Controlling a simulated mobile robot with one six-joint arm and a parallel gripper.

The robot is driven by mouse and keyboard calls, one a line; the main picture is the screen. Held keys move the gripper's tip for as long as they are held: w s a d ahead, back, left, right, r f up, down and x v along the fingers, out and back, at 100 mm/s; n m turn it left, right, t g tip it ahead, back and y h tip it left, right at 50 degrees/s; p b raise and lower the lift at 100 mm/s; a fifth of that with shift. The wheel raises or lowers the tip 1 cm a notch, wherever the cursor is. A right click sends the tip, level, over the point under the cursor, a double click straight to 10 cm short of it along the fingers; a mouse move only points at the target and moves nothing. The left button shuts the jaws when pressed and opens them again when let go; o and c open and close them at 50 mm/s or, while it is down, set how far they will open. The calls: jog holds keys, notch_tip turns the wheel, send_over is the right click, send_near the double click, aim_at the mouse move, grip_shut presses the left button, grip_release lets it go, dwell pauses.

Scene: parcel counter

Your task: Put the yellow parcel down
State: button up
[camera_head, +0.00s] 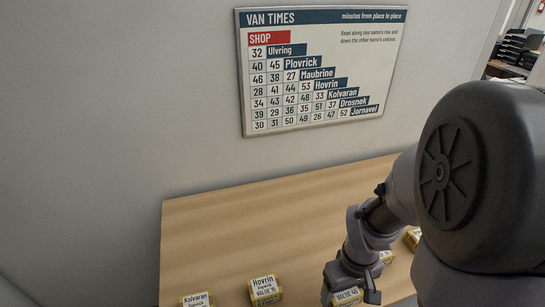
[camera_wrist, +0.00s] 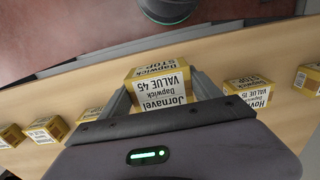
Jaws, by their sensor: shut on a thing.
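A yellow parcel with a white label reading Jornavel, Dapwick, VALUE 45 (camera_wrist: 160,82) sits between the two fingers of my gripper (camera_wrist: 162,92). The fingers press on its left and right sides in the wrist view. In the head view my gripper (camera_head: 350,291) is at the bottom edge, over the wooden counter (camera_head: 225,225), with the VALUE 45 parcel (camera_head: 346,297) partly cut off by the frame. I cannot tell whether its underside touches the counter.
Similar yellow parcels labelled Kolvaran (camera_head: 197,300) and Hovrin (camera_head: 265,289) stand left of my gripper in the head view. More parcels (camera_head: 412,238) are partly hidden behind my arm. A van times board (camera_head: 320,70) hangs on the wall. The counter's back left is clear.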

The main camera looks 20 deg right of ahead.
jog(key=w, duration=0.3)
jog(key=w+f+b, duration=0.1)
jog(key=w, duration=0.1)
jog(key=w+f, duration=0.1)
jog(key=w, duration=0.2)
jog(key=shift+w+a+b, duration=0.15)
jog(key=shift+w+b, duration=0.15)
jog(key=shift+b, duration=0.05)
jog(key=shift+f+b, duration=1.15)
jog(key=shift+f, duration=0.65)
jog(key=o, duration=1.5)
jog(key=shift+r, duration=0.1)
notch_tip(320, 180, up, 12)
jog(key=p, duration=0.6)
jog(key=s+a+r+m+t+y, duration=0.2)
jog(key=s+a+r+m+t, duration=0.2)
jog(key=s+a+r, duration=0.7)
jog(key=a+r+t, duration=0.1)
jog(key=a+r, duration=0.2)
jog(key=shift+a+r+m+t, duration=0.25)
jog(key=shift+a+m+t, duration=0.05)
jog(key=shift+m+t, duration=0.1)
